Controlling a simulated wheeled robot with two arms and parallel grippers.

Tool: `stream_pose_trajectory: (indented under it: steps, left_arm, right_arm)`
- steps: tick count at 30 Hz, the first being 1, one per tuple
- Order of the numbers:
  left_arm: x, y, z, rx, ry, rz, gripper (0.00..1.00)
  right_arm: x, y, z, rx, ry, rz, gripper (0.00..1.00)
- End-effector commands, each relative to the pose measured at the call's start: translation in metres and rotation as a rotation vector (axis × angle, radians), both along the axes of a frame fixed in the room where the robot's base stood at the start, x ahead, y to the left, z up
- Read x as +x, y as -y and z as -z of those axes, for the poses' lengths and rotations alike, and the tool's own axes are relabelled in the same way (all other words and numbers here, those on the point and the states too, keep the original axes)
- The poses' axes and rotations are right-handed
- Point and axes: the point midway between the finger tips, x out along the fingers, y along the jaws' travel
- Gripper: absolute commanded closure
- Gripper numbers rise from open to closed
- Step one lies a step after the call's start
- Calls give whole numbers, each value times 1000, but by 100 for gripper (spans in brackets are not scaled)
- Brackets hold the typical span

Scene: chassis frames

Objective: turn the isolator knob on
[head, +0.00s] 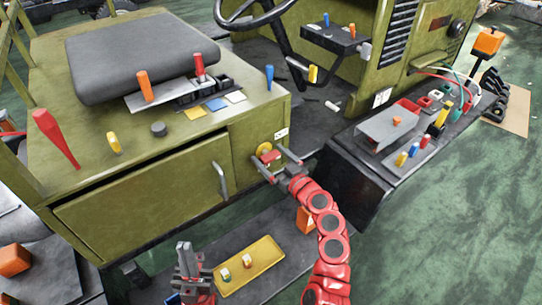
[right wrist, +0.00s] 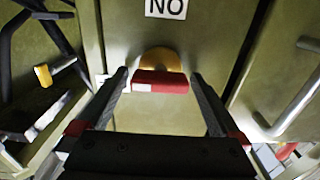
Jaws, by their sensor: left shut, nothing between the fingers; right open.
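The isolator knob (head: 267,155) is a red handle on a yellow disc, on the olive front panel of the seat box. In the right wrist view the red handle (right wrist: 165,82) lies level across the picture, with a pale left end, below the yellow disc (right wrist: 160,56). My right gripper (head: 275,161) is open, its fingers on either side of the knob; they also show in the right wrist view (right wrist: 160,78), with gaps to the handle. I cannot tell how deep the fingertips reach. My left gripper (head: 183,248) is shut and empty, low in the head view, away from the knob.
A white label reading "NO" (right wrist: 166,8) is above the knob. A cabinet door handle (head: 220,180) is left of it. A yellow tray (head: 262,262) with small parts lies on the step below. A dark side console (head: 350,150) with coloured levers stands right.

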Motion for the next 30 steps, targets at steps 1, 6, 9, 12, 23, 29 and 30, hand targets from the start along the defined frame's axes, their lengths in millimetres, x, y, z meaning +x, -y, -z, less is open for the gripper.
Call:
stream_pose_trajectory:
  steps: [1,6,9,12,23,29,30]
  left_arm:
    - [0,0,0,0,0,0,100]
    - [0,0,0,0,0,0,100]
    - [0,0,0,0,0,0,100]
    - [0,0,0,0,0,0,100]
    - [0,0,3,0,0,0,100]
    - [0,0,10,0,0,0,100]
    - [0,0,12,0,0,0,100]
  right_arm:
    - [0,0,0,0,0,0,0]
    - [0,0,0,0,0,0,31]
    - [0,0,0,0,0,0,49]
    - [0,0,0,0,0,0,67]
    - [0,1,0,29,-20,1,78]
    - [0,1,1,113,-80,2,78]
    - [0,1,1,138,-96,2,78]
